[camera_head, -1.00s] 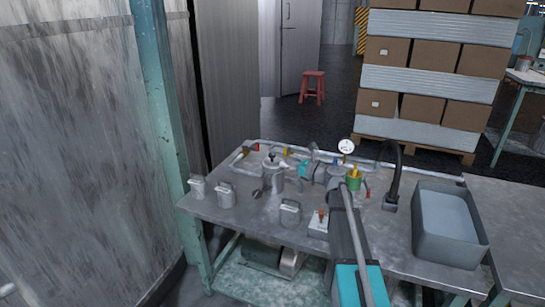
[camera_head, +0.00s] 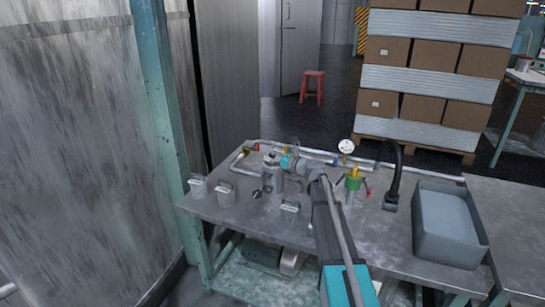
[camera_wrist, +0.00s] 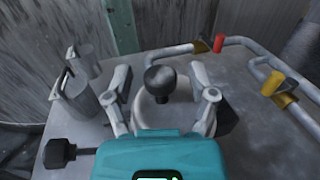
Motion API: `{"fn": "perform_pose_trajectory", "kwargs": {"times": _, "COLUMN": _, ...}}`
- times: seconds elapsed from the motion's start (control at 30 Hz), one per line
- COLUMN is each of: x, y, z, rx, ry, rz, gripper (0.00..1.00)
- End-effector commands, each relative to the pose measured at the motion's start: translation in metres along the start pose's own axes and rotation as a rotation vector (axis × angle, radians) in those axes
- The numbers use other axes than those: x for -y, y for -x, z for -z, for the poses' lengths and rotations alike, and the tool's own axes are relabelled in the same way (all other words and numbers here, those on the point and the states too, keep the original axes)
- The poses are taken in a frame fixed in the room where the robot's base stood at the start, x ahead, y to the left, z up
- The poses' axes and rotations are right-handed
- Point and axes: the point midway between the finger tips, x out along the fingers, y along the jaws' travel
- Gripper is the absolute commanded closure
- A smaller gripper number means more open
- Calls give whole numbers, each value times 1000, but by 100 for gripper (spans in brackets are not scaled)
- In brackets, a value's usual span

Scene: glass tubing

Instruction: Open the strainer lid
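The strainer (camera_head: 270,180) is a grey metal pot standing on the bench at centre left. Its round pale lid (camera_wrist: 165,112) carries a dark ball knob (camera_wrist: 160,80), and the lid looks seated on the pot. My gripper (camera_head: 283,164) is at the upper right of the strainer in the head view. In the wrist view, my gripper (camera_wrist: 160,75) is open, with one finger on each side of the knob. Gaps show between the fingers and the knob. The teal gripper body hides the near part of the lid.
Two metal canisters (camera_head: 226,194) stand left of the strainer. A dark side handle (camera_wrist: 58,153) lies at left. A pipe (camera_wrist: 255,45) with a red valve handle (camera_wrist: 218,43) and a yellow one (camera_wrist: 272,83) runs behind. A grey basin (camera_head: 448,235) stands at right.

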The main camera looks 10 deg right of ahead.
Motion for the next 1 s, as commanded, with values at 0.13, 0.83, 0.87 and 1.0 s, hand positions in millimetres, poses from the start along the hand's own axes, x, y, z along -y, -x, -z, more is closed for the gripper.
{"fn": "perform_pose_trajectory", "kwargs": {"times": 0.13, "x": 0, "y": 0, "z": 0, "rx": 0, "ry": 0, "rz": 0, "gripper": 57}}
{"fn": "perform_pose_trajectory", "kwargs": {"times": 0.83, "x": 7, "y": 5, "z": -2, "rx": -4, "ry": -14, "rz": 8, "gripper": 100}}
{"fn": "perform_pose_trajectory", "kwargs": {"times": 0.87, "x": 8, "y": 6, "z": -2, "rx": -5, "ry": -18, "rz": 10, "gripper": 100}}
{"fn": "perform_pose_trajectory", "kwargs": {"times": 1.0, "x": 20, "y": 14, "z": -5, "rx": -12, "ry": -45, "rz": 26, "gripper": 100}}
